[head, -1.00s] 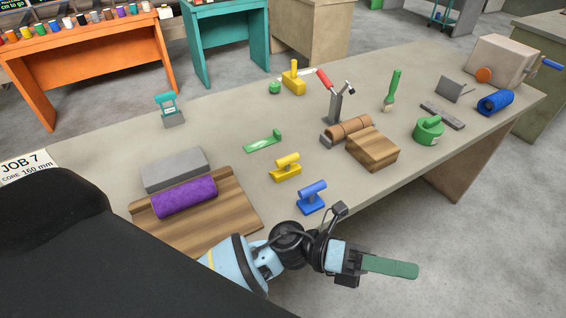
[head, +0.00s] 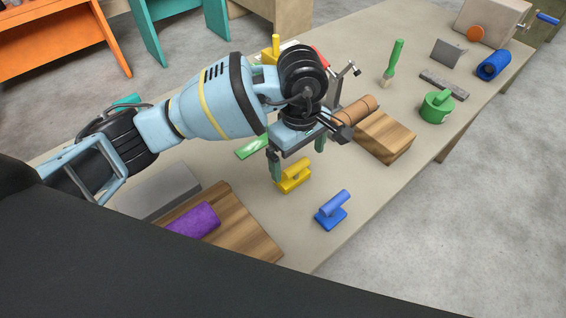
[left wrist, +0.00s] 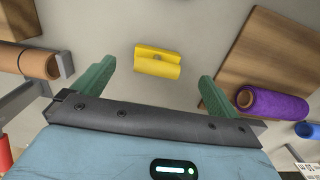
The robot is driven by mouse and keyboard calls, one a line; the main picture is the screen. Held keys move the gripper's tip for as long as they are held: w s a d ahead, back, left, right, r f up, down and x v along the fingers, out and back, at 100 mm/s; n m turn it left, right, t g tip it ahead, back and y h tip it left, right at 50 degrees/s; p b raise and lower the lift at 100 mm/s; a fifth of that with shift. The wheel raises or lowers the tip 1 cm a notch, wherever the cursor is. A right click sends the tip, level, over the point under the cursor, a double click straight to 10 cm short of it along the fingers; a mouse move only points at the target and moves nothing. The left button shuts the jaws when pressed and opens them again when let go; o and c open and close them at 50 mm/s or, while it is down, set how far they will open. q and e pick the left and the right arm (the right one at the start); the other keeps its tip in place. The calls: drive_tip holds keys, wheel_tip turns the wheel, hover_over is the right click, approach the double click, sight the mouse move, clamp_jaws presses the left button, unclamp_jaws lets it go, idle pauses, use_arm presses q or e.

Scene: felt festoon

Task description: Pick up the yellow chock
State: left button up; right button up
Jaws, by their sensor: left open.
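The yellow chock (head: 294,178) stands on the table, a flat base with a rounded bar on top. In the left wrist view the yellow chock (left wrist: 157,62) lies ahead, between and just beyond the fingertips. My left gripper (head: 297,155) is open and empty, with its green fingers pointing down above the chock. Its two fingers show apart in the left wrist view (left wrist: 156,78), with no visible contact with the chock. In the head view one finger overlaps the chock's left edge. My right gripper is not in view.
A blue chock (head: 332,211) stands to the front right. A wooden block (head: 385,136) and brown roll (head: 355,110) lie right of the gripper. A green item (head: 252,147) is just behind. A purple roll (head: 194,219) lies on a wooden board (head: 240,225) at left.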

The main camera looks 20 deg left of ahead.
sight(295, 166)
use_arm(q)
drive_tip(key=shift+w+a+r, duration=0.15)
drive_tip(key=shift+w+a, duration=0.25)
drive_tip(key=shift+a, duration=0.1)
drive_tip(key=shift+s+d+f, duration=0.15)
drive_tip(key=shift+f, duration=0.25)
drive_tip(key=shift+w+f, duration=0.2)
drive_tip(key=shift+f, duration=3.3)
drive_tip(key=c, duration=1.1)
